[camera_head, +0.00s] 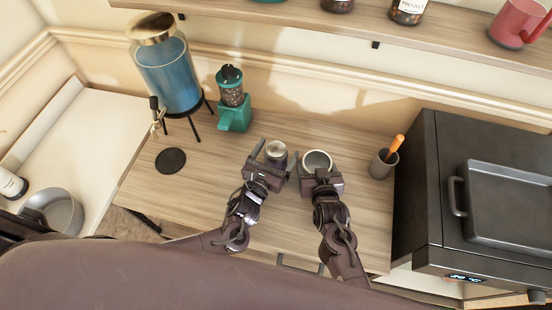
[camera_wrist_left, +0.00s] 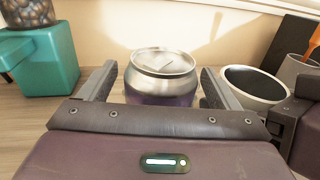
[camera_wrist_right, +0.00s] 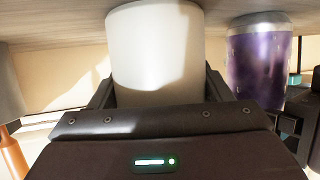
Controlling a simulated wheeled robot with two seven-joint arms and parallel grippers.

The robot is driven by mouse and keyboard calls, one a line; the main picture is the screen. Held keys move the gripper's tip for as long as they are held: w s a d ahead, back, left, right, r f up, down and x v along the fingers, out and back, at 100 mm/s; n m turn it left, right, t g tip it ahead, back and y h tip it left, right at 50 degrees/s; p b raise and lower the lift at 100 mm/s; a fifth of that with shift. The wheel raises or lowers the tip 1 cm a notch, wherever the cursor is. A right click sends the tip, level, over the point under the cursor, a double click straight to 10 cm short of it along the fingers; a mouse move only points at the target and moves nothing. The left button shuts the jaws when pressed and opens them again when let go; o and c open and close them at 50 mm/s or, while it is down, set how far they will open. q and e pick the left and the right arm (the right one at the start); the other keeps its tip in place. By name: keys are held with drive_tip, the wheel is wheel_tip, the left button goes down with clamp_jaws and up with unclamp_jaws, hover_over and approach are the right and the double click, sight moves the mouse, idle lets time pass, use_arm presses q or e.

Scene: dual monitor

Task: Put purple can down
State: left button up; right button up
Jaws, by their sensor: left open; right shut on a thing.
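The purple can (camera_head: 276,149), with a silver top, stands upright on the wooden counter. My left gripper (camera_head: 271,156) is open, with one finger on each side of the can. In the left wrist view the can (camera_wrist_left: 163,76) sits between the spread fingers, with a gap visible on both sides. The right wrist view shows the can's purple side (camera_wrist_right: 258,62). My right gripper (camera_head: 318,170) is shut on a white cup (camera_wrist_right: 155,52), whose round rim (camera_head: 317,158) shows just right of the can. The can's base is hidden in the head view.
A teal grinder (camera_head: 236,115) and a blue drink dispenser (camera_head: 168,75) stand at the back left of the counter, by a black disc (camera_head: 171,160). A grey pot with an orange-handled tool (camera_head: 383,164) and a black oven (camera_head: 425,190) are at right. The front-left counter is clear.

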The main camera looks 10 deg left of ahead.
use_arm(q)
drive_tip(key=c, duration=1.4)
wheel_tip(320, 180, up, 10)
drive_tip(key=shift+r, duration=0.1)
